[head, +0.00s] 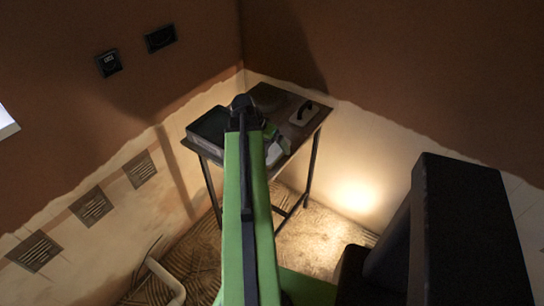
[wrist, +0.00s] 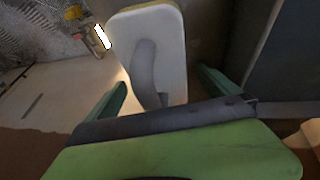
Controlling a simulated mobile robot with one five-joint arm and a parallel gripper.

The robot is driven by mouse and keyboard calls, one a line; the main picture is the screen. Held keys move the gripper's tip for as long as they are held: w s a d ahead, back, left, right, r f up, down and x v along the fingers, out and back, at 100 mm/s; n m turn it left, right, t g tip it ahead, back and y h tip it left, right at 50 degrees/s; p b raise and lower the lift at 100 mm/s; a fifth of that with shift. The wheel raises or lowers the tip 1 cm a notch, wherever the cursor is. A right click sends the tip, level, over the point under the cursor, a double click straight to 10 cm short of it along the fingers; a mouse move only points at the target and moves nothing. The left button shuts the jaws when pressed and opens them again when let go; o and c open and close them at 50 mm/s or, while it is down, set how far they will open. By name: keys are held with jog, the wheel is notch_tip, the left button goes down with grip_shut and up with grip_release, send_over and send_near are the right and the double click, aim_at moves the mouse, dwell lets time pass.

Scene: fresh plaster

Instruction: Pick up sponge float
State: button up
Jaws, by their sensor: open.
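The sponge float (wrist: 170,30) has a white board, a grey curved handle (wrist: 144,70) and a thin yellowish edge at its top. In the wrist view it lies just ahead of my gripper (wrist: 163,92). My green fingers are apart, one on each side of the float's near end, and the handle points in between them. I cannot tell whether a finger touches it. In the head view a whitish piece (head: 278,150) shows on the table beside my gripper (head: 268,133), partly hidden by my arm.
The small dark table (head: 270,97) stands in the room's corner. Another float (head: 304,113) with a dark handle lies at its right rear. A dark tray (head: 208,126) sits at its left. Walls close in behind and to the left; a pipe (head: 165,280) is low at the left.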

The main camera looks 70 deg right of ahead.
jog(key=shift+r, duration=0.1)
jog(key=c, duration=1.6)
